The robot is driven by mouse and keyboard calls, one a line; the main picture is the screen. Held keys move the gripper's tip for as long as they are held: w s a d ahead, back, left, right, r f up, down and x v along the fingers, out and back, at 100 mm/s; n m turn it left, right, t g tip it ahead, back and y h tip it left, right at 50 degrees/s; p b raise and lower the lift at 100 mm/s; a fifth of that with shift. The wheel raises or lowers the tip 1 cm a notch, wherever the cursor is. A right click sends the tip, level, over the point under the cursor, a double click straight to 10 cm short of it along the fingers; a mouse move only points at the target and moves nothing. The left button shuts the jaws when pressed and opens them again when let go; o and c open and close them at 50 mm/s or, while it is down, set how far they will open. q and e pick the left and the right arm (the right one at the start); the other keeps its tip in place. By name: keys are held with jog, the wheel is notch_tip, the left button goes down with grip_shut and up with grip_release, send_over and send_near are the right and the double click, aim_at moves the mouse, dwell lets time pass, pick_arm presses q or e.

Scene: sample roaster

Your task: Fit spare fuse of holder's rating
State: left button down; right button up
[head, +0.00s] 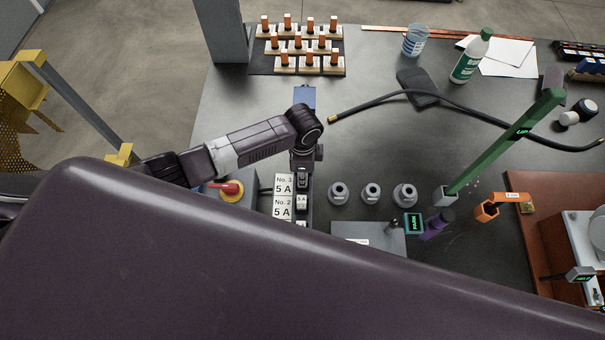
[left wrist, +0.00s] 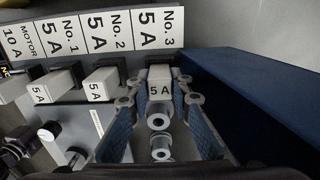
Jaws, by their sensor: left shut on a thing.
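A row of labelled holders stands by label plates; No. 3, 5 A (head: 283,184) and No. 2, 5 A (head: 283,206) are readable in the head view. In the left wrist view the plates read No. 3 (left wrist: 157,27), No. 2, No. 1 and MOTOR 10 A. My left gripper (left wrist: 158,98) is shut on the white block marked 5 A (left wrist: 159,88) at No. 3, one finger on each side. Whether the block is seated or lifted cannot be told. Three grey round parts (head: 371,193) with holes stand right of the row. My right gripper is not in view.
A red switch on a yellow base (head: 228,190) is left of the holders. A blue box (head: 305,97) lies behind; a blue wall (left wrist: 250,100) borders the gripper. A black cable (head: 385,99) crosses the bench. A green lever (head: 510,140) rises at the right.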

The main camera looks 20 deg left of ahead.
pick_arm(q)
jog(key=shift+f, duration=0.15)
jog(key=c, duration=1.7)
grip_release()
jog(key=shift+c, duration=0.2)
notch_tip(320, 180, up, 12)
jog(key=shift+r+b, duration=0.2)
jog(key=shift+b, duration=0.25)
jog(key=shift+s+f, duration=0.1)
